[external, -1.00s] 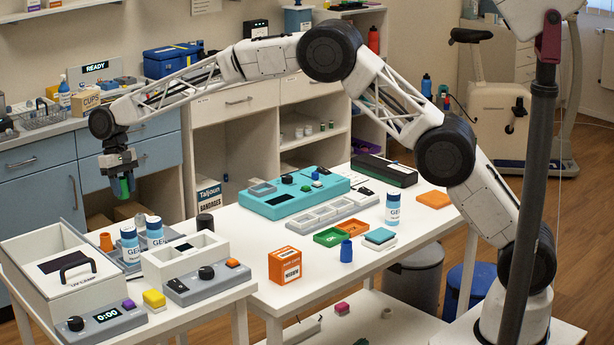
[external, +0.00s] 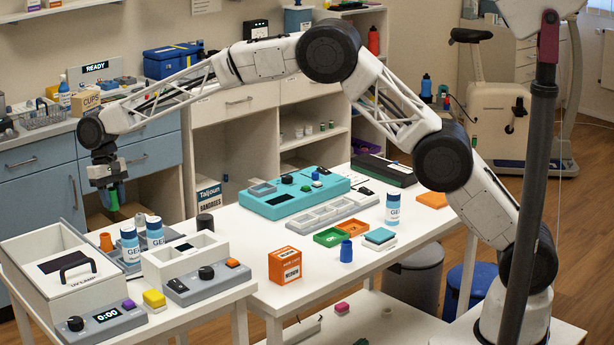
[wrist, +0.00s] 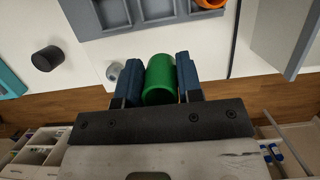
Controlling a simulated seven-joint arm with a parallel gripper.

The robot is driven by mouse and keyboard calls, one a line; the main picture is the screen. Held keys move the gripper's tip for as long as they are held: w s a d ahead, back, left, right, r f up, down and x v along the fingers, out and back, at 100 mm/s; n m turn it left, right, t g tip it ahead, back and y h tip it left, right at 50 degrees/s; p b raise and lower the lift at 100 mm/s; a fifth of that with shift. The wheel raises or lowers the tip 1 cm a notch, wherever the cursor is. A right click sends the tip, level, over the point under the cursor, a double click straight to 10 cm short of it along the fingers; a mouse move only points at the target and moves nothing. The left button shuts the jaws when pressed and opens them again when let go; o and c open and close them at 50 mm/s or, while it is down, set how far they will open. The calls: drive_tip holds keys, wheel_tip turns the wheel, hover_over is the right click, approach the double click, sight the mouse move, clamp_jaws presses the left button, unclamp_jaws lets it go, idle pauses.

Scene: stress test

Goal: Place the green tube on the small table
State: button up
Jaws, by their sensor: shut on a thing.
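The green tube (external: 113,200) hangs roughly upright below my gripper (external: 108,186) in the external view. My gripper is shut on it, clear of the tabletops, over the back of the left table. In the wrist view the tube (wrist: 160,80) sits between the two blue finger pads of my gripper (wrist: 158,86); its lower end is hard to make out there. The small table seems to be the white left one (external: 190,308). A grey tray (wrist: 140,20) with compartments lies just beyond the tube in the wrist view.
The left table is crowded: a UV lamp box (external: 60,270), gel bottles (external: 130,245), an orange cup (external: 106,242), a white box (external: 185,258) and a timer (external: 105,318). A black cylinder (external: 205,224) stands on the larger table. Wooden floor (wrist: 260,90) shows behind the tables.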

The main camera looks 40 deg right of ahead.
drive_tip(key=shift+f, duration=2.55)
drive_tip(key=shift+f, duration=1.9)
drive_tip(key=shift+f, duration=0.1)
drive_tip(key=o, duration=0.9)
drive_tip(key=shift+o, duration=0.2)
drive_tip(key=v, duration=1.2)
